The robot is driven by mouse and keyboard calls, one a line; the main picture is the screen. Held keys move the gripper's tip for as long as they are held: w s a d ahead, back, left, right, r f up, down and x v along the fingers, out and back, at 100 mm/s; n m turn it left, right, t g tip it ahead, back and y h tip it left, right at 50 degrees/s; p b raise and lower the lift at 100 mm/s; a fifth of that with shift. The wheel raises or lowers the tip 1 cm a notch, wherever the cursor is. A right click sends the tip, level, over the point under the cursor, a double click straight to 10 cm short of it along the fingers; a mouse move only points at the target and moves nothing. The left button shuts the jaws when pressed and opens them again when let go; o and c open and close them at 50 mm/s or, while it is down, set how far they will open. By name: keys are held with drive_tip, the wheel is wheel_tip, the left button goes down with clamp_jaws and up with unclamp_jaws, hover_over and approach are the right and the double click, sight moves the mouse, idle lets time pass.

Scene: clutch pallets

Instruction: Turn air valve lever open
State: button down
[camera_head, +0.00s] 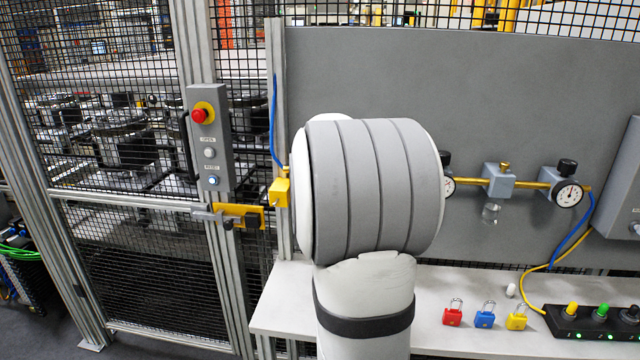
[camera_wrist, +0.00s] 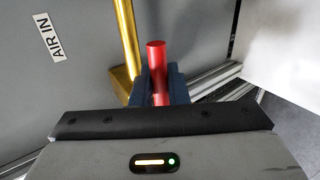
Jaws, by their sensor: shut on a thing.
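In the wrist view the red lever (camera_wrist: 156,56) of the air valve stands between the two dark blue fingers of my gripper (camera_wrist: 160,82). My gripper is shut on the lever, near its lower visible part. A brass pipe (camera_wrist: 127,40) runs up just left of the lever, with a brass block (camera_wrist: 122,78) at its lower end. A white "AIR IN" label (camera_wrist: 49,37) is on the grey panel to the left. In the head view my arm hides the lever and my gripper. A yellow fitting (camera_head: 280,192) shows at the arm's left edge.
Right of my arm, gauges (camera_head: 568,194) and a regulator (camera_head: 497,182) sit on the grey panel (camera_head: 480,90). Red (camera_head: 453,313), blue (camera_head: 485,315) and yellow (camera_head: 517,317) padlocks lie on the white shelf (camera_head: 430,330). A control box with a red stop button (camera_head: 201,114) is on the fence post.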

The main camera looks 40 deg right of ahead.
drive_tip(key=shift+s+d, duration=0.1)
drive_tip(key=c, duration=1.5)
unclamp_jaws()
drive_tip(key=shift+d, duration=0.1)
drive_tip(key=v, duration=0.8)
drive_tip(key=s+a+f+m+g+y, duration=0.1)
drive_tip(key=s+a+f+m+y, duration=0.1)
drive_tip(key=s+a, duration=0.5)
drive_tip(key=s+a+f+m+g+y, duration=0.2)
drive_tip(key=s+a+f, duration=0.4)
drive_tip(key=a, duration=0.6)
drive_tip(key=s+a+f+m+g+y, duration=0.1)
drive_tip(key=s+a+f+m+y, duration=0.3)
drive_tip(key=s+a, duration=0.5)
drive_tip(key=shift+a+f+m+g, duration=0.3)
drive_tip(key=shift+a+f+m, duration=0.25)
drive_tip(key=shift+a, duration=0.15)
